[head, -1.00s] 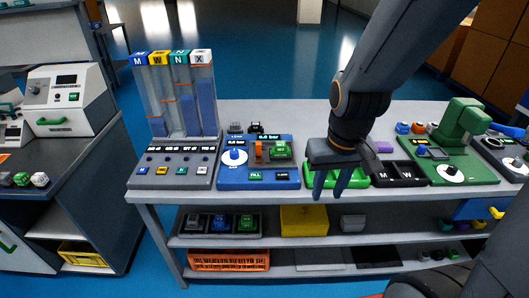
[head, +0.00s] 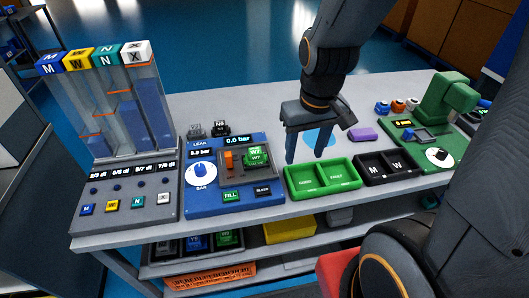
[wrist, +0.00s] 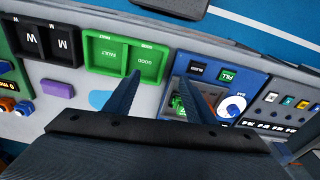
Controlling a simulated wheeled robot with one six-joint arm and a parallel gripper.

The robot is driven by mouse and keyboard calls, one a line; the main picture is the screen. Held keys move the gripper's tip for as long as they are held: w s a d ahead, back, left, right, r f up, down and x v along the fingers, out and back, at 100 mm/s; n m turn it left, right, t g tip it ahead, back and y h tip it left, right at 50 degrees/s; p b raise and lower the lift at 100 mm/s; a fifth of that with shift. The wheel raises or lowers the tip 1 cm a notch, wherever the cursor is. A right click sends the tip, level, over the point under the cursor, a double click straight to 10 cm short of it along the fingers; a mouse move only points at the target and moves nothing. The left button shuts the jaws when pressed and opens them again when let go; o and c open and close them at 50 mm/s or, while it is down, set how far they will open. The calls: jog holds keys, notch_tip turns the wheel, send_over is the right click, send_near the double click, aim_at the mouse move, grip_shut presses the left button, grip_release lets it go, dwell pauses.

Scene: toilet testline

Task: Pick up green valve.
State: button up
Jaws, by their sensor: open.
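A green valve (head: 257,157) sits in the grey fixture of the blue leak tester (head: 236,203) on the bench. In the wrist view the green valve (wrist: 178,106) is partly hidden beside one of my fingers. My gripper (head: 305,157) is open and empty, pointing down to the right of the valve, just behind the green GOOD/FAULT tray (head: 322,193). The wrist view shows both fingers of my gripper (wrist: 160,68) apart with nothing between them.
A dispenser with clear tubes (head: 125,205) stands left of the tester. A black M/W tray (head: 387,182), a purple block (head: 361,134) and a green machine (head: 445,115) are to the right. Two small dark parts stand behind the tester. Valves and a yellow box (head: 290,230) are on the shelf below.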

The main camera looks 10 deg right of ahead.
jog(key=w+a+f+n, duration=0.1)
jog(key=w+a+n, duration=0.45)
jog(key=n, duration=0.25)
jog(key=n+g, duration=0.1)
jog(key=n, duration=0.8)
send_over(252, 151)
jog(key=shift+s+d+f, duration=0.15)
jog(key=shift+f, duration=0.45)
jog(key=shift+s+d+f, duration=0.1)
jog(key=shift+f, duration=0.45)
jog(key=shift+w+a+f, duration=0.1)
jog(key=shift+a+f, duration=0.05)
jog(key=shift+f, duration=0.05)
jog(key=shift+f+p, duration=0.3)
jog(key=shift+p, duration=0.05)
jog(key=shift+w+f+p, duration=0.2)
jog(key=shift+f+p, duration=1.1)
jog(key=shift+f, duration=2.15)
jog(key=c, duration=1.2)
